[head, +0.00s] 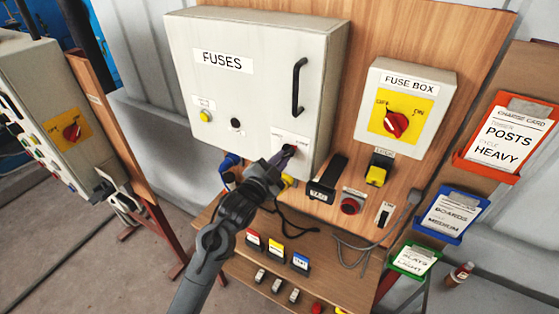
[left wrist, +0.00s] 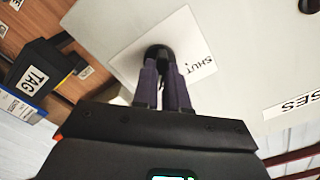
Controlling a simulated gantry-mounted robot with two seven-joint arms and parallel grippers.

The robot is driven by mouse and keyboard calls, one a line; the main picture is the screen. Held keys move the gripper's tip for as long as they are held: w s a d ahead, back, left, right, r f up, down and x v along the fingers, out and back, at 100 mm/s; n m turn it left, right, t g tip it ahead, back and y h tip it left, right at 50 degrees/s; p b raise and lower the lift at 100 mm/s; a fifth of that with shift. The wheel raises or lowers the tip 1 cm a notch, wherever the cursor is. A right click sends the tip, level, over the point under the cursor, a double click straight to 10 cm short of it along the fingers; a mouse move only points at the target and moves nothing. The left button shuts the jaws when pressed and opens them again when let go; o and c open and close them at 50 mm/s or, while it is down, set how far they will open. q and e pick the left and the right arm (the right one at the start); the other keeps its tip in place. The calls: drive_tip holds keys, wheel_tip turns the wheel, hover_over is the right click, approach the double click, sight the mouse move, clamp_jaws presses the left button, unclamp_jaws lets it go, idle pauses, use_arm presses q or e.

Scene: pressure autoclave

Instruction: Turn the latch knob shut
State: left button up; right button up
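The large grey FUSES box (head: 240,100) hangs on a wooden panel with its door closed. The black latch knob (left wrist: 158,52) is on a white label plate near the door's lower right corner; a SHUT mark (left wrist: 197,64) shows beside it in the left wrist view. My left gripper (head: 283,155) reaches up to the knob in the head view and covers most of it. In the left wrist view its purple fingers (left wrist: 161,80) are close together, one on each side of the knob, and appear shut on it. My right gripper is not in view.
A black handle (head: 299,87) stands out above the knob. The FUSE BOX (head: 405,105) with a red rotary switch is to the right. A black TAG holder (head: 325,180), a yellow block (head: 378,170) and a red button (head: 351,203) sit close below and right.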

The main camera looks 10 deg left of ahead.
use_arm(q)
clamp_jaws()
drive_tip(key=n+p, duration=0.9)
drive_tip(key=n, duration=0.6)
drive_tip(key=shift+d+r+n+p, duration=0.1)
drive_tip(key=shift+n+p, duration=0.2)
drive_tip(key=shift+p, duration=0.1)
drive_tip(key=shift+n+p, duration=0.45)
drive_tip(key=shift+n, duration=0.85)
